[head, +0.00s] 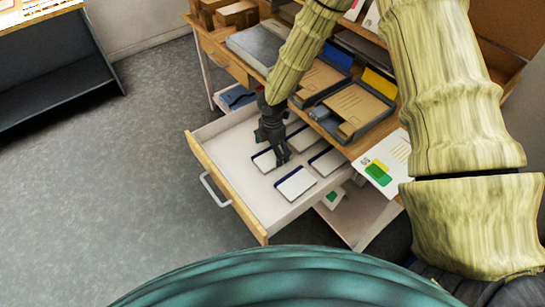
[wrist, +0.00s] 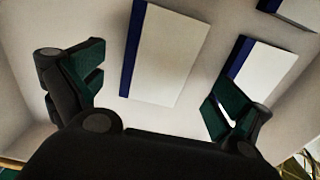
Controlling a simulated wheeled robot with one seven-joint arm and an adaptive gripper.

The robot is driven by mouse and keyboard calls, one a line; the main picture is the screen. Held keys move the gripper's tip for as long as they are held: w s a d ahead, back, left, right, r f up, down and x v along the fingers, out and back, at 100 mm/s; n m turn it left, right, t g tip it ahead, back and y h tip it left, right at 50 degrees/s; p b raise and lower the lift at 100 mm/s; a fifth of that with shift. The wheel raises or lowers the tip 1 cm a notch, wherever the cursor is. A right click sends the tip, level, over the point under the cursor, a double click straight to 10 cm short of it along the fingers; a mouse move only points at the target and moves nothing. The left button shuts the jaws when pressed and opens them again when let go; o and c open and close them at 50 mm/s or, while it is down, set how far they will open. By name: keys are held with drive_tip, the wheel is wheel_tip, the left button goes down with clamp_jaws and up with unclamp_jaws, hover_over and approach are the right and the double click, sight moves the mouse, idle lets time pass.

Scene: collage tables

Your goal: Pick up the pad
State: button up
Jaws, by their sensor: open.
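Several white pads with dark blue edges lie flat in an open white drawer (head: 225,143). The front pad (head: 296,183) lies nearest the drawer's front right corner. Another pad (head: 265,160) is partly hidden behind my gripper (head: 276,152), which reaches down into the drawer. In the wrist view, one pad (wrist: 168,54) lies ahead between the fingers of my gripper (wrist: 155,95), and a second pad (wrist: 262,72) is partly covered by the right finger. The fingers are spread apart with nothing between them. I cannot tell how high they are above the drawer floor.
The desk above the drawer holds dark trays with brown folders (head: 357,104) and a white card with green and yellow marks (head: 386,163). The drawer's wooden front (head: 226,188) has a metal handle. Open grey floor (head: 110,190) lies to the left.

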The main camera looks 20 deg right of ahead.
sight(272, 156)
drive_tip(key=shift+w+f, duration=0.25)
drive_tip(key=shift+f, duration=0.95)
drive_tip(key=shift+s+f, duration=0.15)
drive_tip(key=shift+f, duration=0.1)
drive_tip(key=shift+f, duration=0.1)
drive_tip(key=shift+c, duration=0.4)
drive_tip(key=c, duration=1.1)
